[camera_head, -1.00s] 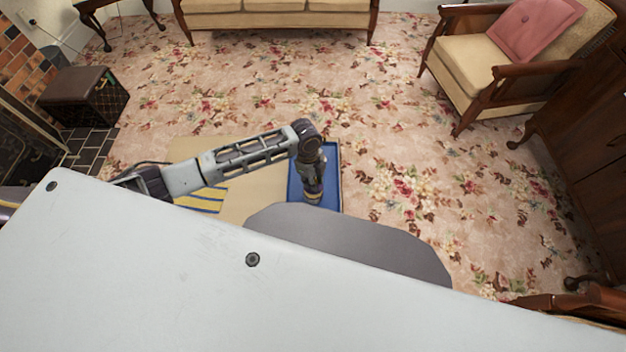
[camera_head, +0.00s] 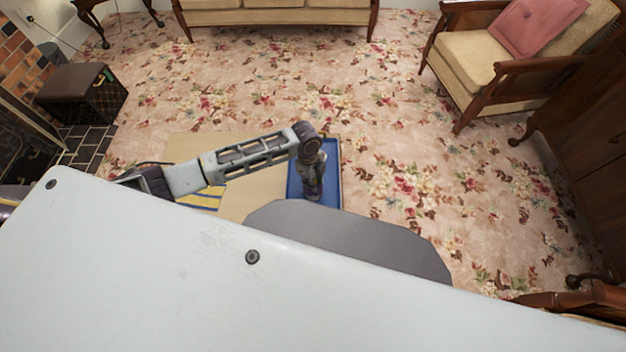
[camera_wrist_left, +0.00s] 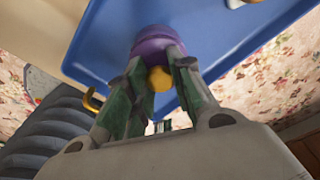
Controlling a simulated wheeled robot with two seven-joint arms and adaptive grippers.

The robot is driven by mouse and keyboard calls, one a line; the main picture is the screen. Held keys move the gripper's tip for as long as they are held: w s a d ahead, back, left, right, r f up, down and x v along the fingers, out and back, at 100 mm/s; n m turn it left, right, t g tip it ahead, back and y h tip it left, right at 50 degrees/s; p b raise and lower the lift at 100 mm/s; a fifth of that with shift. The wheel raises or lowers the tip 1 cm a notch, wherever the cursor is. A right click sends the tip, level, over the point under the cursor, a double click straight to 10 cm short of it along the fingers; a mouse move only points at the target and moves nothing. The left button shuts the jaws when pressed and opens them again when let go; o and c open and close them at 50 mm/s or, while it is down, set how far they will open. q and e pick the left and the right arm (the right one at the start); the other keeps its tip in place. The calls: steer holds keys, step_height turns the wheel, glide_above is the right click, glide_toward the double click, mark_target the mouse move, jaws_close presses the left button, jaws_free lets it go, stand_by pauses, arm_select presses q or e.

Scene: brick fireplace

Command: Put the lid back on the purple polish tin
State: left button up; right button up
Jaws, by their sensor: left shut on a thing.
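My left gripper (camera_head: 313,193) points down over the blue tray (camera_head: 331,180) in the head view. In the left wrist view its fingers (camera_wrist_left: 158,72) are closed around a small yellow knob (camera_wrist_left: 160,79). A rounded purple piece (camera_wrist_left: 155,42), which looks like the polish tin's lid, shows just past the knob at the fingertips. The blue tray (camera_wrist_left: 205,50) lies behind it. The fingers and the purple piece hide what is directly below, so I cannot tell whether it touches the tin. My right gripper is not in view.
A tan mat (camera_head: 255,195) with a blue-and-yellow striped cloth (camera_head: 207,198) lies left of the tray. A white and orange item (camera_wrist_left: 236,3) shows at the wrist view's top edge. Flowered carpet is open beyond; an armchair (camera_head: 470,62) stands right, a brown box seat (camera_head: 80,90) left.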

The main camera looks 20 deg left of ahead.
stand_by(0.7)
arm_select(q)
steer(key=shift+r+p, duration=0.1)
steer(key=shift+p, duration=0.8)
stand_by(1.0)
steer(key=shift+f+p, duration=0.25)
steer(key=shift+p, duration=0.5)
stand_by(1.8)
stand_by(0.3)
steer(key=o, duration=1)
steer(key=shift+c, duration=0.2)
steer(key=shift+o, duration=0.3)
steer(key=o, duration=0.4)
